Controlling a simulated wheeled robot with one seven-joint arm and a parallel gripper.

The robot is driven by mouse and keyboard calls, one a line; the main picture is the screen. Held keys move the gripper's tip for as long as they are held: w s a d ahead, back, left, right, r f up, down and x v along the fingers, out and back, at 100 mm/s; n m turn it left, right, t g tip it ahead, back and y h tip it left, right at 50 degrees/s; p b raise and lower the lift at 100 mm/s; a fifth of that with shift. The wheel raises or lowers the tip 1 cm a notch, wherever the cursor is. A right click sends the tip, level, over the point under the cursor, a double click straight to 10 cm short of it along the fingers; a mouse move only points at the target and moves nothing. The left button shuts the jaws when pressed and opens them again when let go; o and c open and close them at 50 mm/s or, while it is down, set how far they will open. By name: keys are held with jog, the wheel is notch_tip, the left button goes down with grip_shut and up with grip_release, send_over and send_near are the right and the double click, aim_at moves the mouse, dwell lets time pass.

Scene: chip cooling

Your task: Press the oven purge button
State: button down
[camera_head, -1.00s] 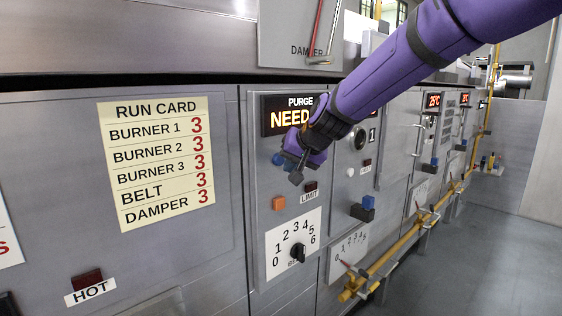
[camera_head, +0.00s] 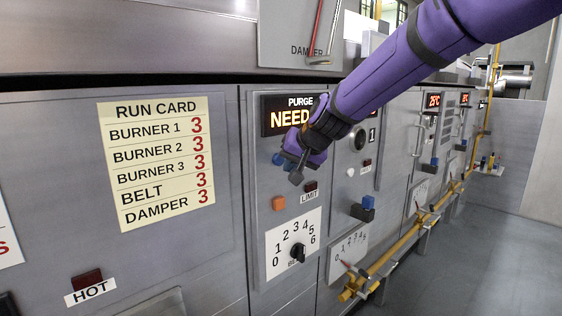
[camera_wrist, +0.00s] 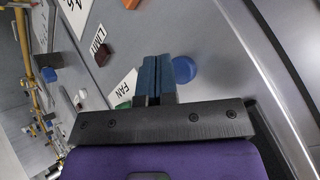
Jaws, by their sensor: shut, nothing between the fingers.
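The purge panel has a lit display (camera_head: 290,115) reading "PURGE" and "NEED", its right end hidden by my arm. A round blue button (camera_head: 277,159) sits on the panel below the display, just left of my gripper (camera_head: 296,178). The blue button also shows in the wrist view (camera_wrist: 185,69), immediately right of my closed fingertips (camera_wrist: 157,64). My gripper is shut and empty, pointed at the panel face. I cannot tell whether the fingertips touch the panel. No label is readable on the blue button.
An orange button (camera_head: 279,203), a dark red lamp marked LIMIT (camera_head: 311,186) and a black dial (camera_head: 297,253) lie lower on the panel. The wrist view shows a FAN label (camera_wrist: 125,87) beside a green part. A yellow pipe (camera_head: 400,244) runs along the front at right.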

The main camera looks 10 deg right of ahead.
jog(key=shift+w+a, duration=0.1)
jog(key=shift+w, duration=0.05)
jog(key=shift+w+a, duration=0.15)
jog(key=shift+w, duration=0.1)
jog(key=shift+w+a, duration=0.25)
jog(key=shift+w, duration=0.1)
dwell(1.0)
jog(key=shift+s+d, duration=0.1)
jog(key=shift+s, duration=0.05)
jog(key=shift+s+d, duration=0.4)
jog(key=shift+s, duration=0.2)
dwell(0.3)
jog(key=shift+s+d, duration=0.7)
jog(key=shift+s, duration=0.35)
jog(key=shift+s+d, duration=0.65)
jog(key=shift+s, duration=0.35)
